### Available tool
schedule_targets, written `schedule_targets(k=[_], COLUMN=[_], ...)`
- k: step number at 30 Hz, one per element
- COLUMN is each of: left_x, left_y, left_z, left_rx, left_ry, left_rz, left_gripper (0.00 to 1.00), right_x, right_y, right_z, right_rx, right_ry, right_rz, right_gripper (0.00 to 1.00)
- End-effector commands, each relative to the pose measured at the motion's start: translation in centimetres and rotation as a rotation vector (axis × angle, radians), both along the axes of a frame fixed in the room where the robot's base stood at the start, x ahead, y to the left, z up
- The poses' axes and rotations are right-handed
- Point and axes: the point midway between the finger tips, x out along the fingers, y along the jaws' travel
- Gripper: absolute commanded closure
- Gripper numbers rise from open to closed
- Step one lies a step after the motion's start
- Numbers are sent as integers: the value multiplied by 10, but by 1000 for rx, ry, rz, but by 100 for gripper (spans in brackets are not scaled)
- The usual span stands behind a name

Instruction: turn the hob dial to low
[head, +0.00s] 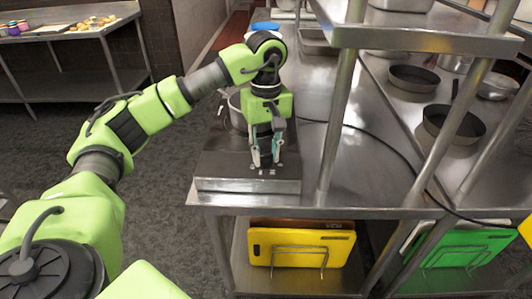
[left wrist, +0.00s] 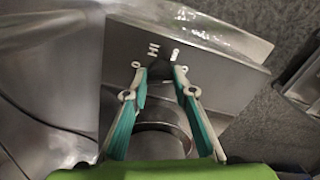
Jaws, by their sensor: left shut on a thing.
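The hob (head: 246,185) is a low metal unit at the near left end of the steel counter. Its dial (left wrist: 159,74) is a small dark knob on the near part of its top, in front of the burner. White marks, one reading HI, are printed beside it in the left wrist view. My left gripper (head: 266,163) points down over the hob. Its two teal fingers, also in the left wrist view (left wrist: 160,70), are closed on the dial's sides. The fingers partly hide the dial, and I cannot tell its setting. My right gripper is out of view.
A pot (head: 236,112) stands on the hob behind my left gripper. A black cable (head: 365,135) runs across the counter. A steel shelf post (head: 340,125) rises to the right. Yellow (head: 300,245) and green (head: 465,247) boards stand in racks below.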

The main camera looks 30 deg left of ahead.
Motion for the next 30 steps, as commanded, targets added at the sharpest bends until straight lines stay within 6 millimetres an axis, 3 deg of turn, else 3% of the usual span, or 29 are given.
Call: schedule_targets(k=[18, 19, 21, 30], left_x=[1, 1, 1, 0], left_y=[0, 0, 0, 0], left_z=[1, 1, 1, 1], left_rx=[0, 0, 0, 0], left_ry=[-4, -4, -4, -1], left_rz=[-46, -46, -45, -45], left_gripper=[97, 73, 58, 58], right_x=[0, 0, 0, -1], right_y=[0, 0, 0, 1], right_z=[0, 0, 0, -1], right_rx=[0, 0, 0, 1], right_ry=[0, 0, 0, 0], right_rz=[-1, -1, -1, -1], right_gripper=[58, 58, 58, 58])
